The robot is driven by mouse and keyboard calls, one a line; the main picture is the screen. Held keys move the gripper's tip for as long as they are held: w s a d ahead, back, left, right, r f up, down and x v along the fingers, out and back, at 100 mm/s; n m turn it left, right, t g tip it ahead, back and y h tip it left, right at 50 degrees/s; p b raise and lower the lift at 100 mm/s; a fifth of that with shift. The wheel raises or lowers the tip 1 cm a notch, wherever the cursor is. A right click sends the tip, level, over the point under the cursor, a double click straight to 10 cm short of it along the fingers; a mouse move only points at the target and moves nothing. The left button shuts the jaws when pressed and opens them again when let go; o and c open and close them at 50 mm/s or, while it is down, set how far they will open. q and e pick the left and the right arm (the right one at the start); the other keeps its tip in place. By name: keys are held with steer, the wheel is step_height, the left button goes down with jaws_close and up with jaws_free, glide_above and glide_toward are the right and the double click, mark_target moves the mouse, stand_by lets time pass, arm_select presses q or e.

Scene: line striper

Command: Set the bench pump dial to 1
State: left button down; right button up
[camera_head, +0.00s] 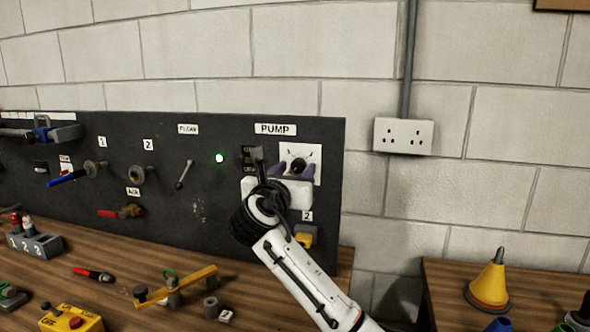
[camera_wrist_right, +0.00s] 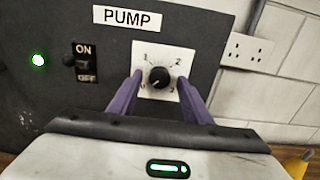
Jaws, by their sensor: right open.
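The pump dial (camera_head: 299,164) is a round black knob on a white square plate, under the PUMP label, on the dark panel. In the right wrist view the dial (camera_wrist_right: 159,77) shows a light mark pointing to the lower left, towards the 0 end of the scale; 1 is at upper left, 2 at upper right, 3 at lower right. My right gripper (camera_head: 295,171) is open in front of the plate. Its purple fingers (camera_wrist_right: 160,79) stand to either side of the dial, with a gap on both sides; contact is not visible. My left gripper is out of view.
An ON/OFF switch (camera_wrist_right: 84,62) and a green lamp (camera_wrist_right: 38,60) are left of the dial. Valves and a lever fill the panel (camera_head: 220,220) further left. Loose parts lie on the wooden bench (camera_head: 130,270). A wall socket (camera_head: 403,136) is to the right.

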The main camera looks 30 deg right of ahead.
steer(key=shift+w, duration=0.1)
steer(key=c, duration=1.1)
steer(key=shift+o, duration=0.2)
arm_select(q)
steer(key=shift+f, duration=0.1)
arm_select(e)
steer(key=shift+m, duration=0.4)
steer(key=m, duration=0.4)
steer(key=shift+f, duration=0.1)
steer(key=m, duration=0.9)
steer(key=shift+b, duration=0.3)
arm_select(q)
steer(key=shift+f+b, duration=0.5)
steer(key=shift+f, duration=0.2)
arm_select(e)
steer(key=shift+m, duration=1.9)
